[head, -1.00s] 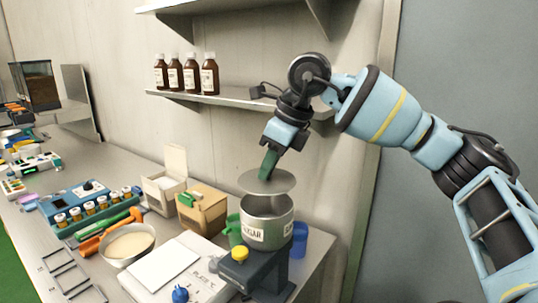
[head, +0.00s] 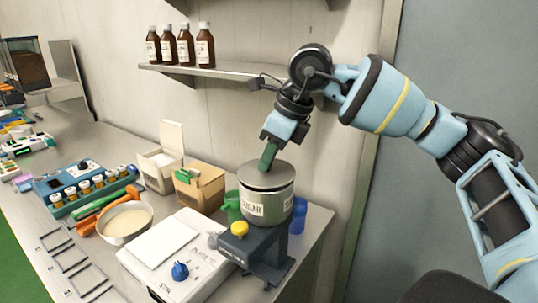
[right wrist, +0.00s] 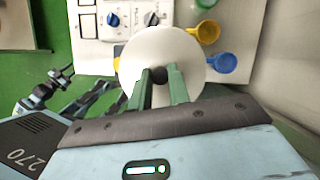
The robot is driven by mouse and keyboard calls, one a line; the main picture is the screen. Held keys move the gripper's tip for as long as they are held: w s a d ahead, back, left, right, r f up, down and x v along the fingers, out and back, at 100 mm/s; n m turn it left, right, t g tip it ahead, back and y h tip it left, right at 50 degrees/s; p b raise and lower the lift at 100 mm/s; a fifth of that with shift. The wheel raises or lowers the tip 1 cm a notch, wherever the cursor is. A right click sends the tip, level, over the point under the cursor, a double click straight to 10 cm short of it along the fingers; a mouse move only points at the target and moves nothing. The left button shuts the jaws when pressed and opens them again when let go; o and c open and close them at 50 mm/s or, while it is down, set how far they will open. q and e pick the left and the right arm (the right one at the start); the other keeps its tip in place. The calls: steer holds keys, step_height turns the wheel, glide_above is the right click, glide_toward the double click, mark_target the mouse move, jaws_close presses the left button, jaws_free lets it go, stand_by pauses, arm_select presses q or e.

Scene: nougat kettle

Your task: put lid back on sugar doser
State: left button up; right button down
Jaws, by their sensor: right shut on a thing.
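The sugar doser (head: 266,203) is a grey metal drum with a SUGAR label on a dark stand at the bench's right end. Its round grey lid (head: 258,177) lies over the top of the drum, level or nearly so; I cannot tell whether it is fully seated. My right gripper (head: 268,158) comes down from above and is shut on the lid's knob. In the right wrist view, the green fingers (right wrist: 160,80) close on the dark knob at the middle of the pale lid (right wrist: 178,50). The lid hides the drum's opening.
Brown bottles (head: 186,47) stand on the shelf above.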

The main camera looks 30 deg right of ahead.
arm_select(q)
steer(key=shift+s+f, duration=0.1)
steer(key=shift+f, duration=0.05)
steer(key=shift+a+r, duration=0.2)
steer(key=shift+w+d+r+p, duration=0.15)
steer(key=shift+w+r+p, duration=0.15)
steer(key=shift+w+r, duration=0.15)
stand_by(0.8)
steer(key=shift+f, duration=0.1)
stand_by(0.5)
steer(key=shift+w, duration=0.15)
arm_select(e)
steer(key=shift+f, duration=0.25)
arm_select(q)
steer(key=shift+w+r, duration=0.25)
steer(key=shift+r, duration=0.2)
arm_select(e)
steer(key=shift+f, duration=0.1)
stand_by(0.4)
steer(key=c, duration=0.7)
jaws_free()
arm_select(q)
steer(key=shift+s, duration=0.1)
